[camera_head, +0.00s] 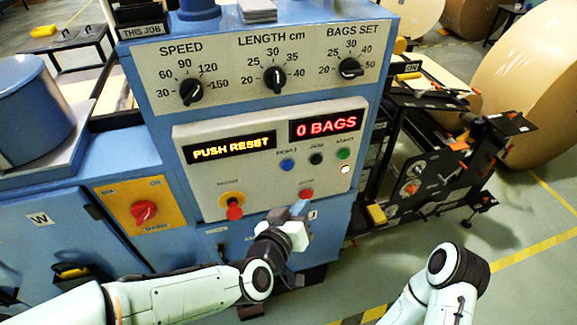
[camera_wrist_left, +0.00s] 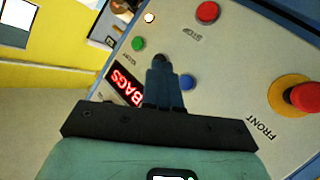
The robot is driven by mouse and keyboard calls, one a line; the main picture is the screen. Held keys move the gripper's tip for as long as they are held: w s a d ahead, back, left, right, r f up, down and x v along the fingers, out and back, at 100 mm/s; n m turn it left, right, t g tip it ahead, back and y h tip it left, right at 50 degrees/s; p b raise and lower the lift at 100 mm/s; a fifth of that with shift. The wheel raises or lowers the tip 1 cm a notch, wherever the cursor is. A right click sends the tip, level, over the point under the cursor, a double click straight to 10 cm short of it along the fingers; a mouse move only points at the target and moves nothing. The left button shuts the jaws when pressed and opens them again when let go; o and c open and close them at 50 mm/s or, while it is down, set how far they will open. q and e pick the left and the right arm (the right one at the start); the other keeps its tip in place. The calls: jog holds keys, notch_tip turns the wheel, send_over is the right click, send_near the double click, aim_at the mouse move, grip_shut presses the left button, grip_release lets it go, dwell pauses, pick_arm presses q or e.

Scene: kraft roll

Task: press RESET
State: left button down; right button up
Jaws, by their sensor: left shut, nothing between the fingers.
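The blue RESET button (camera_head: 287,164) sits on the pale front panel (camera_head: 215,175), left of a black JOG button (camera_head: 316,158) and a green START button (camera_head: 343,154). The amber display (camera_head: 229,148) reads PUSH RESET. My left gripper (camera_head: 299,208) is shut and empty, low in front of the panel and below RESET in the head view. In the left wrist view the shut fingers (camera_wrist_left: 162,68) point at the panel, with the blue button (camera_wrist_left: 187,82) just right of them. The fingertips overlap the black button there; contact cannot be told. My right gripper is out of view.
A red STOP button (camera_head: 307,193) is close above my left gripper. A red mushroom button (camera_head: 234,208) on a yellow base is to its left. Three dials (camera_head: 275,78) are above, and a red display (camera_head: 326,125) reads 0 BAGS. Brown paper rolls (camera_head: 530,85) stand at right.

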aim_at(288, 165)
pick_arm(q)
jog(key=w+a+b, duration=0.2)
jog(key=w, duration=0.6)
jog(key=shift+w+a, duration=0.2)
jog(key=shift+a, duration=0.2)
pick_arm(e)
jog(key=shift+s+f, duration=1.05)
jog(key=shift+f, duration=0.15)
pick_arm(q)
jog(key=shift+w, duration=0.15)
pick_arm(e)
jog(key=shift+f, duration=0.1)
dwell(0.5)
pick_arm(q)
jog(key=shift+w+a, duration=0.1)
jog(key=shift+w, duration=0.15)
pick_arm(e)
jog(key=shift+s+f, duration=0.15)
